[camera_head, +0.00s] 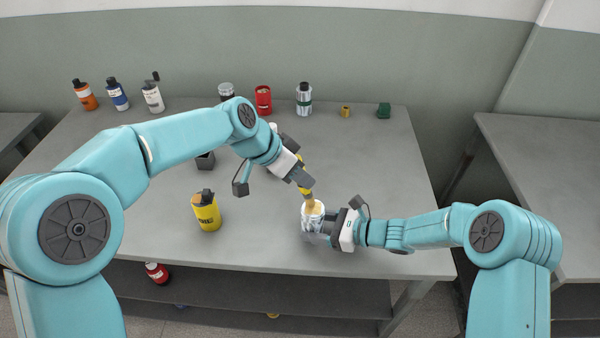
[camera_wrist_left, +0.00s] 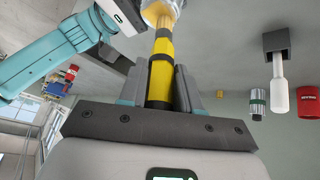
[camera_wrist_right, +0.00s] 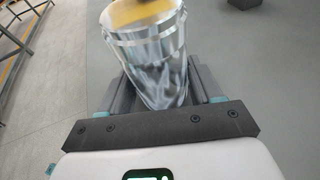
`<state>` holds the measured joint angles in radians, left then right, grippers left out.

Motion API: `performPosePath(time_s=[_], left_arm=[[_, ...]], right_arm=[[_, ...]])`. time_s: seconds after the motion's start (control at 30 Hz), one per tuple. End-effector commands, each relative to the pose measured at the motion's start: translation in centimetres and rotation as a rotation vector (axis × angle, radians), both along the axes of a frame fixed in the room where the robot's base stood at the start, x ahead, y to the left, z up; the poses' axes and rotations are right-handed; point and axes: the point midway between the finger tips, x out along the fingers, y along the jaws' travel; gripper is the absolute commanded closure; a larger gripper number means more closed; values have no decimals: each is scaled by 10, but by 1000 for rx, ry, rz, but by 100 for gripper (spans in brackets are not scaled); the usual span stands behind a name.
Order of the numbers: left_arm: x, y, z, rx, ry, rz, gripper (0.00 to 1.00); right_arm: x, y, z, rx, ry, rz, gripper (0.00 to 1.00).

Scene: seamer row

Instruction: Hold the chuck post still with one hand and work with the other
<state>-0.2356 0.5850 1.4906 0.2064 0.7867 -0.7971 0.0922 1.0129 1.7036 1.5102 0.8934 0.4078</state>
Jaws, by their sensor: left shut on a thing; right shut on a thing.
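A shiny silver cylinder with a tan-yellow top (camera_head: 313,224) is near the front edge of the grey table; it looks like the chuck post, though I cannot be sure. My right gripper (camera_head: 328,229) is shut on its side, and the right wrist view shows the cylinder (camera_wrist_right: 150,60) between the fingers. My left gripper (camera_head: 303,180) is shut on a yellow tool with black bands (camera_wrist_left: 161,70). The tool's tan end (camera_head: 310,205) points down at the cylinder's top; I cannot tell whether they touch. Whether the cylinder rests on the table is unclear.
A yellow can with a dark top (camera_head: 206,212) stands left on the table (camera_head: 260,250). A dark block (camera_head: 205,161) is behind it. The table's right side is clear.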

Motion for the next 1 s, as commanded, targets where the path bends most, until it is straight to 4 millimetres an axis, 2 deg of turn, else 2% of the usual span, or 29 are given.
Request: performPosePath(time_s=[0.47,1.0], left_arm=[[-2,-26,-2,2,6,-3,98],[0,4,1,1,4,0,98]], right_arm=[[0,1,0,1,-1,2,53],[0,0,0,1,-1,1,53]])
